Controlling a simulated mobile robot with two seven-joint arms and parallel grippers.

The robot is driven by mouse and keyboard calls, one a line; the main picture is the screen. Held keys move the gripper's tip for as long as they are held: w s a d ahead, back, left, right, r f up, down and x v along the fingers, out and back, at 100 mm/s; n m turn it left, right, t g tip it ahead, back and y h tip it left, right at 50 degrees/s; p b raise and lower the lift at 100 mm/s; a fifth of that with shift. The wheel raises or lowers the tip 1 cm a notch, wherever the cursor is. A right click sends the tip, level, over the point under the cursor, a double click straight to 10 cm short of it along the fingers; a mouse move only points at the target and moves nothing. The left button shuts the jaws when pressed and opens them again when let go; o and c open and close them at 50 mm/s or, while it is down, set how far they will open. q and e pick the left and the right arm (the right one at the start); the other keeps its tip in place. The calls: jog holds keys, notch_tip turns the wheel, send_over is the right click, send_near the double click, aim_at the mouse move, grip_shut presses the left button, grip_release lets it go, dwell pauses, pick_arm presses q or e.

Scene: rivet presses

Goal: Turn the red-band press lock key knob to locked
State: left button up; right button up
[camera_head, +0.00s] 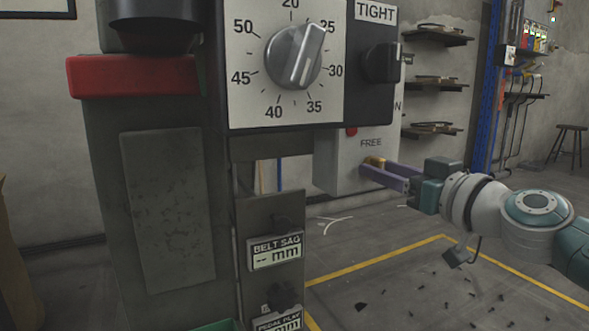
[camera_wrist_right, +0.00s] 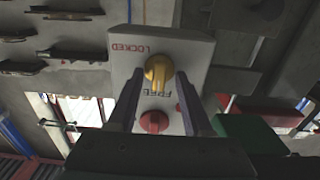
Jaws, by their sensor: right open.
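The red-band press stands at the left of the head view, with its red band (camera_head: 135,76) near the top. A pale lock box (camera_head: 338,168) on its right carries a FREE label. A yellow key knob (camera_head: 375,161) sits beside my right gripper (camera_head: 368,169). In the right wrist view the box face (camera_wrist_right: 195,50) appears upside down, with LOCKED and FREE labels and the yellow knob (camera_wrist_right: 158,71). The right gripper (camera_wrist_right: 158,82) is open, its fingers either side of the knob in that view; I cannot tell whether they touch it. The left gripper is not in view.
A large dial (camera_head: 295,56) and a black knob (camera_head: 381,63) sit above the lock box. A red round part (camera_wrist_right: 153,121) shows on the box face. Wall shelves (camera_head: 437,82) and a stool (camera_head: 571,142) stand behind.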

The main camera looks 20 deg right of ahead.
jog(key=shift+w, duration=0.1)
grip_shut()
dwell(0.3)
